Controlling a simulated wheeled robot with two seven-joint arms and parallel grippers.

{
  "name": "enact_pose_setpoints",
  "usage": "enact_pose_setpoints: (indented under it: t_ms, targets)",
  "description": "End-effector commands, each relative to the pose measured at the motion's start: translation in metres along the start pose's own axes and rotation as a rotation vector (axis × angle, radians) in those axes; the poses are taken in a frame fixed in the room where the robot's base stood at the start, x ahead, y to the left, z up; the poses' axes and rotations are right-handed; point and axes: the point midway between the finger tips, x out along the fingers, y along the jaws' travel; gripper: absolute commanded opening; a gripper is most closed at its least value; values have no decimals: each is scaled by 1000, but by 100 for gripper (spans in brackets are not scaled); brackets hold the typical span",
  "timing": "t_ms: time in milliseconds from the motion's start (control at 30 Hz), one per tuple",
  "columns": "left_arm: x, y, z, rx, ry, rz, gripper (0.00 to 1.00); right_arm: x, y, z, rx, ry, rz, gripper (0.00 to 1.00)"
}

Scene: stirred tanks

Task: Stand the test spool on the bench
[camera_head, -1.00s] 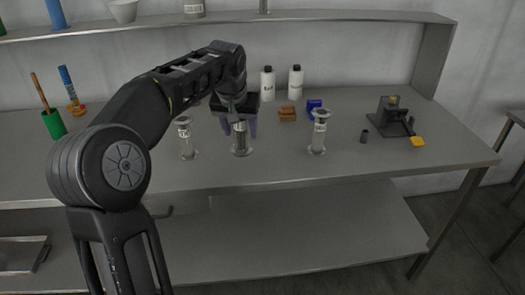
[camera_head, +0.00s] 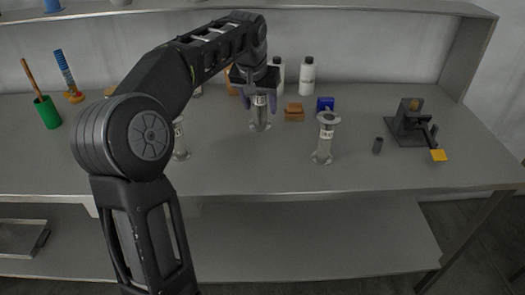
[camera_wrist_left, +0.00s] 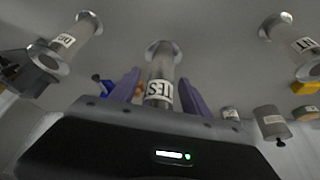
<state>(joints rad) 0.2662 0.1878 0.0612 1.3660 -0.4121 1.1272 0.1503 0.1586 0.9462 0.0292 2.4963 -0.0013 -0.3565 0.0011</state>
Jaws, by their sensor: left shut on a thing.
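The test spool (camera_head: 260,118) is a grey metal tube with a round flange at its lower end and a white label. It is upright in the head view. My left gripper (camera_head: 259,101) points down and is shut on its upper part. In the left wrist view, the spool (camera_wrist_left: 160,68) stands between the purple fingers, its label reading "TES". Its top is hidden by the gripper. The grey bench (camera_head: 225,170) lies beneath it. I cannot tell whether the flange touches the bench or hangs just above it. My right gripper is not in view.
A similar flanged spool (camera_head: 323,142) stands to the right, and another (camera_head: 180,142) is partly behind my arm. Behind are white bottles (camera_head: 306,76), a brown block (camera_head: 294,112) and a blue block (camera_head: 325,104). A dark fixture (camera_head: 408,122) stands at right. The front bench strip is clear.

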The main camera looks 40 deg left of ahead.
Motion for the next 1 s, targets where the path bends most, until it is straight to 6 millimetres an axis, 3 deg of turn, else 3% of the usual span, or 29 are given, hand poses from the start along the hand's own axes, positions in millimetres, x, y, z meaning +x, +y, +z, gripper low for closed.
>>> enact_pose_setpoints:
  t_ms: [167, 433, 800, 1000]
  targets:
    - [12, 0, 5, 0, -2, 0, 5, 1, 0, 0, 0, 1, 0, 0]
    - [53, 0, 22, 0, -1, 0, 5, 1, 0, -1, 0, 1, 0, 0]
    - [59, 0, 24, 0, 0, 0, 5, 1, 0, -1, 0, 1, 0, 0]
    - [81, 0, 34, 0, -3, 0, 5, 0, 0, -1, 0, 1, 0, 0]
